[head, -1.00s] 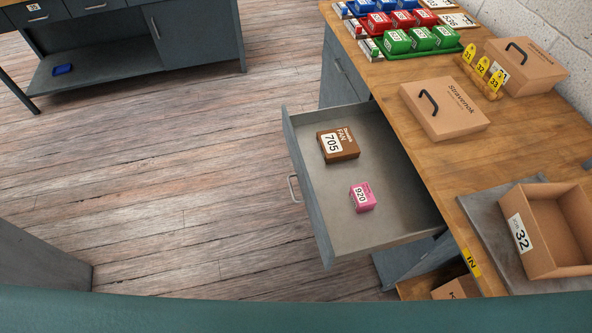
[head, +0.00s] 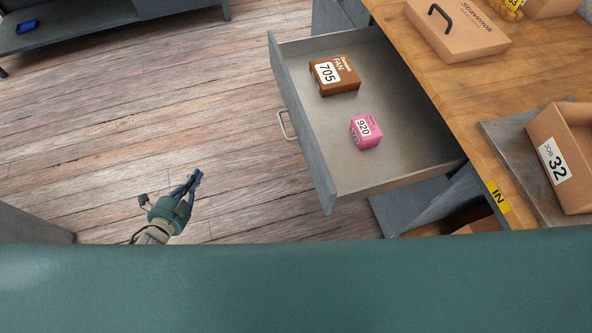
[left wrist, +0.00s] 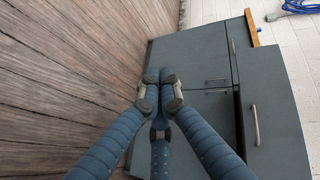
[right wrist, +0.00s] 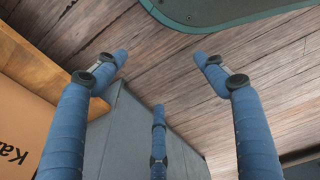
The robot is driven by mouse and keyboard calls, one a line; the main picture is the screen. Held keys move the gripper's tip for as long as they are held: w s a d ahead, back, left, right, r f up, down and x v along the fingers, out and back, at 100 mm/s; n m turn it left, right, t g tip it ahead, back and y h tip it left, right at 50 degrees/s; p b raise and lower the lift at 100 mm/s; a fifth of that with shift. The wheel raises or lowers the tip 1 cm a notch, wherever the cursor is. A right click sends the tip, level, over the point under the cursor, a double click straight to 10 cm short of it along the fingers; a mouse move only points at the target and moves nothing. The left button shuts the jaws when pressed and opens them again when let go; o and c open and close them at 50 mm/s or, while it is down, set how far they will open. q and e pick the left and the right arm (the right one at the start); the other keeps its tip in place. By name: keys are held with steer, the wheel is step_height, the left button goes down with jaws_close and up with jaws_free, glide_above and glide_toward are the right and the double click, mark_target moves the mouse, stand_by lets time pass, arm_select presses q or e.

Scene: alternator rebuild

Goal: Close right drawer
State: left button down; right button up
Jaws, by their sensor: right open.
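The grey drawer (head: 400,160) is pulled out from under the wooden workbench in the head view. Its front carries a metal handle (head: 287,125). A brown fan box (head: 335,77) and a pink box (head: 366,132) lie inside it. My left gripper (head: 196,177) is over the floor, left of the drawer front and apart from the handle. In the left wrist view its fingertips (left wrist: 159,78) are together with nothing between them, and a handle (left wrist: 255,125) shows at right. My right gripper (right wrist: 160,62) is open and empty in its wrist view, and hidden in the head view.
The workbench (head: 445,75) holds a lidded carton (head: 460,30) and an open job box (head: 562,160) on a grey plate. A carton (right wrist: 20,120) is close to my right fingers. Wooden floor (head: 150,120) is clear left of the drawer.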

arm_select(q)
steer(key=w+d+r+m+t+h+b, duration=0.1)
steer(key=w+d+r+m+h+b, duration=0.3)
steer(key=d+r+m+h+b, duration=0.5)
arm_select(e)
steer(key=w+a+t+b, duration=0.1)
steer(key=w+b, duration=0.4)
steer(key=w, duration=0.3)
arm_select(q)
steer(key=m+g+h+p, duration=0.2)
steer(key=m+g+h, duration=0.55)
steer(key=m, duration=1.55)
glide_toward(308, 154)
steer(key=d+r+y, duration=0.1)
steer(key=w+d+r+g, duration=0.1)
steer(key=d, duration=0.1)
steer(key=d+r+g+y, duration=0.1)
steer(key=shift+w+d+r+g+y, duration=0.2)
steer(key=shift+w+d+g+y, duration=0.05)
steer(key=shift+w+d+y, duration=0.1)
steer(key=shift+x, duration=0.8)
arm_select(e)
step_height(308, 154, down, 6)
steer(key=s, duration=0.2)
steer(key=shift+s, duration=0.15)
arm_select(q)
steer(key=shift+f, duration=0.1)
arm_select(e)
steer(key=shift+d, duration=0.1)
